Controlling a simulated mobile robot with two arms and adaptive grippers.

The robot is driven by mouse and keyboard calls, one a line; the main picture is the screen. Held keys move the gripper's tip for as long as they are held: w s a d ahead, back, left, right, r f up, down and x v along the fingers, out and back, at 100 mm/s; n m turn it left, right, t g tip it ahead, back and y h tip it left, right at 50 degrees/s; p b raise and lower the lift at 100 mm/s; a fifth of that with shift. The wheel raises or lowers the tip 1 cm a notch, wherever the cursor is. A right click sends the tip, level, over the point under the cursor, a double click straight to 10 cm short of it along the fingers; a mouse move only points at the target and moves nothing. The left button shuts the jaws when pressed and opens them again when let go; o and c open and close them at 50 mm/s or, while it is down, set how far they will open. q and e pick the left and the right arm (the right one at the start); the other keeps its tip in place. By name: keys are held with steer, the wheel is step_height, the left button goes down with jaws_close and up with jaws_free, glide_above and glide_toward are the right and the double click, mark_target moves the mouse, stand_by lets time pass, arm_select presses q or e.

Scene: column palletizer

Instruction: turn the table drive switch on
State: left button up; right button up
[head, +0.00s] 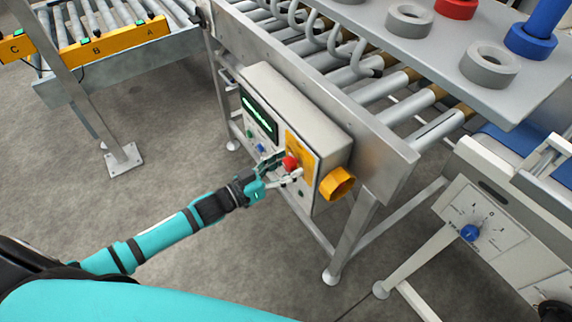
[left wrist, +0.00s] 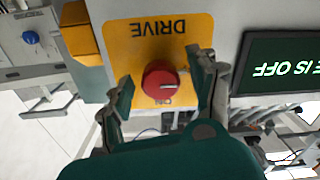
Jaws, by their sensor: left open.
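The drive switch is a red rotary knob (head: 291,162) on a yellow plate (head: 301,150) on the front of a grey control box (head: 298,105). In the left wrist view the red knob (left wrist: 161,80) sits on the yellow plate (left wrist: 146,42), marked DRIVE, upside down. A light mark shows at the knob's lower edge. My left gripper (head: 281,169) is at the knob, its fingers open on either side of it; in the left wrist view there are gaps between fingers and knob. The box's display (left wrist: 282,65) reads "IS OFF" in its visible part. My right gripper is not in view.
A yellow shroud (head: 337,183) sticks out beside the switch. A roller conveyor (head: 385,85) runs behind the box. A separate panel with a blue knob (head: 470,232) stands at right.

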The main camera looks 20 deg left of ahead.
arm_select(q)
steer(key=c, duration=1.2)
steer(key=shift+o, duration=0.2)
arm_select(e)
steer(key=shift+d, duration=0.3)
arm_select(q)
steer(key=shift+m, duration=0.3)
steer(key=m, duration=0.8)
steer(key=shift+m, duration=0.4)
steer(key=m+b, duration=0.1)
steer(key=m, duration=0.3)
steer(key=shift+m, duration=0.3)
steer(key=shift+m+b, duration=0.5)
steer(key=shift+m, duration=1.4)
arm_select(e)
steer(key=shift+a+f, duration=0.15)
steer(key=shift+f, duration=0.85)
